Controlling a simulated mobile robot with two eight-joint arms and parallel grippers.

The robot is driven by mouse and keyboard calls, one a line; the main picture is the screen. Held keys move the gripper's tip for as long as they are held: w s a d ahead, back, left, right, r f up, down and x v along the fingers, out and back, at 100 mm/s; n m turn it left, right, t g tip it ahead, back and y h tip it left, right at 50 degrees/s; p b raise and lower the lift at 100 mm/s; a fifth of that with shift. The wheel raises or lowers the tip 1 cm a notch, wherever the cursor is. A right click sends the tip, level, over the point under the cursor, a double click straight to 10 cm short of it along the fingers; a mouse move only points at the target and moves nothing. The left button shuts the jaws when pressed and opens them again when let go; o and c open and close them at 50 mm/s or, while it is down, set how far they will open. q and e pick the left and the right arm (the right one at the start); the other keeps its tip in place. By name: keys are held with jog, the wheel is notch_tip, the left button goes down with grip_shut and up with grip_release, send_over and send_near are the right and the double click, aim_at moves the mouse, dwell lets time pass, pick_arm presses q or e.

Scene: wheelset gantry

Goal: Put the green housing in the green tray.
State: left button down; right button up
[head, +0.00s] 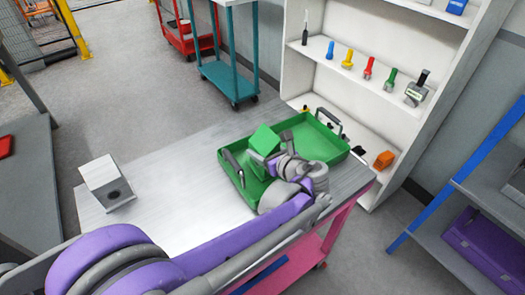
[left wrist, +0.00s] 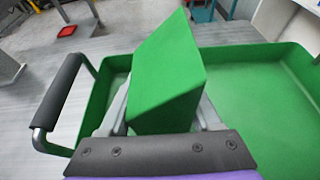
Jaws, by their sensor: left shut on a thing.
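The green housing (head: 264,139) is a block with a slanted top, held in my left gripper (head: 274,164). In the left wrist view the housing (left wrist: 168,75) sits tilted between the two grey fingers, which are shut on it. The green tray (head: 335,150) has grey handles at its ends and lies on the cart's grey top. The housing is over the left part of the tray, inside its outline. The gripper hides its lower part, so I cannot tell whether it touches the tray floor. The tray (left wrist: 265,95) looks otherwise empty. My right gripper is not in view.
A white block with a dark hole (head: 107,182) stands at the left of the cart top. A white shelf (head: 345,85) with several coloured tools stands behind the tray. An orange part (head: 384,160) lies on its lower board. The middle of the cart top is clear.

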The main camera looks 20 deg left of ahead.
pick_arm(q)
jog(key=shift+f, duration=0.1)
jog(key=shift+f, duration=0.15)
jog(key=shift+c, duration=0.4)
grip_release()
jog(key=shift+s+d+r, duration=0.15)
jog(key=shift+d+r, duration=0.1)
jog(key=shift+r, duration=0.05)
jog(key=v, duration=1.1)
jog(key=shift+s+d+p, duration=0.15)
jog(key=shift+p, duration=0.2)
